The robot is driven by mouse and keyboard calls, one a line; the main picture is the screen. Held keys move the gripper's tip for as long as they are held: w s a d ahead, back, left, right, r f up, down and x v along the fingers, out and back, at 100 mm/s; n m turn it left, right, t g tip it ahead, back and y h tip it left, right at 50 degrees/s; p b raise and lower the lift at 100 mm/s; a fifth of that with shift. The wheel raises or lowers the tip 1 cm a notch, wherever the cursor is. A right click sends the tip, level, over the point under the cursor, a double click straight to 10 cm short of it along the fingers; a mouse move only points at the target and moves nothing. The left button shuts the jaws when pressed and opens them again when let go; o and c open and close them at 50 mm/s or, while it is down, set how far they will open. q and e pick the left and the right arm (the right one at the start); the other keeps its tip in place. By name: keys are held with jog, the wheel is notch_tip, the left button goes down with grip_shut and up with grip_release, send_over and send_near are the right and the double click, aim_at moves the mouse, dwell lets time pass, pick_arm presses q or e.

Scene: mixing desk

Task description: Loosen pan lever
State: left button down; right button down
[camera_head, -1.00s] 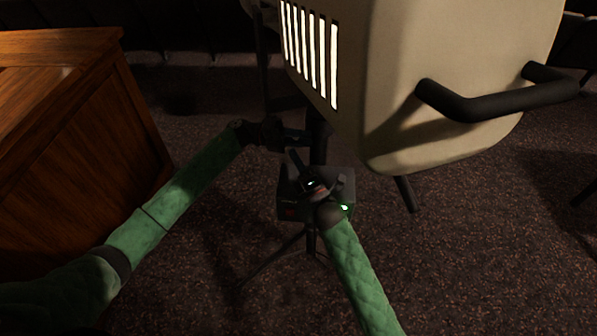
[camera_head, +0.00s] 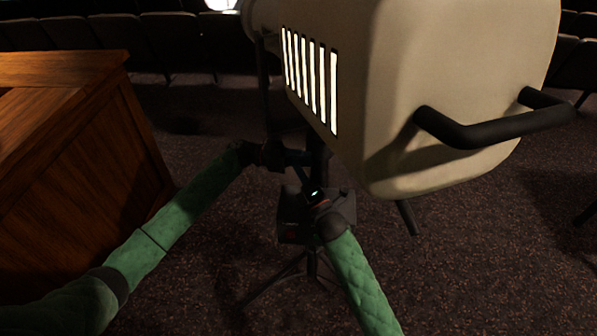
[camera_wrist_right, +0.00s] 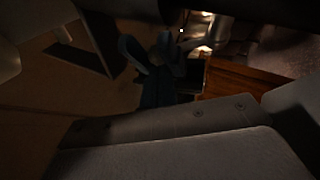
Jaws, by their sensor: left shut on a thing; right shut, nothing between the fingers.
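A big cream spotlight housing (camera_head: 440,90) with a black bar handle (camera_head: 500,125) sits on a dark stand (camera_head: 319,160). The pan lever cannot be told clearly from the other dark parts below the housing. My left gripper (camera_head: 285,156) is beside the stand under the vented side, shut on a small dark part there that is mostly hidden. The right wrist view is very dark and shows no clear contact.
A wooden desk (camera_head: 90,170) stands at the left and also shows in the right wrist view (camera_wrist_right: 245,90). Tripod legs (camera_head: 270,280) spread over the carpet below. Rows of dark seats (camera_head: 120,40) line the back. Carpet at the lower right is open.

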pick_arm(q)
jog(key=c, duration=1.5)
grip_release()
jog(key=shift+s+f, duration=0.15)
jog(key=shift+f, duration=0.3)
jog(key=o, duration=0.4)
jog(key=shift+c, duration=0.2)
jog(key=shift+w, duration=0.2)
pick_arm(e)
jog(key=shift+w+d, duration=0.1)
jog(key=shift+w, duration=0.15)
pick_arm(q)
jog(key=shift+s+r, duration=0.1)
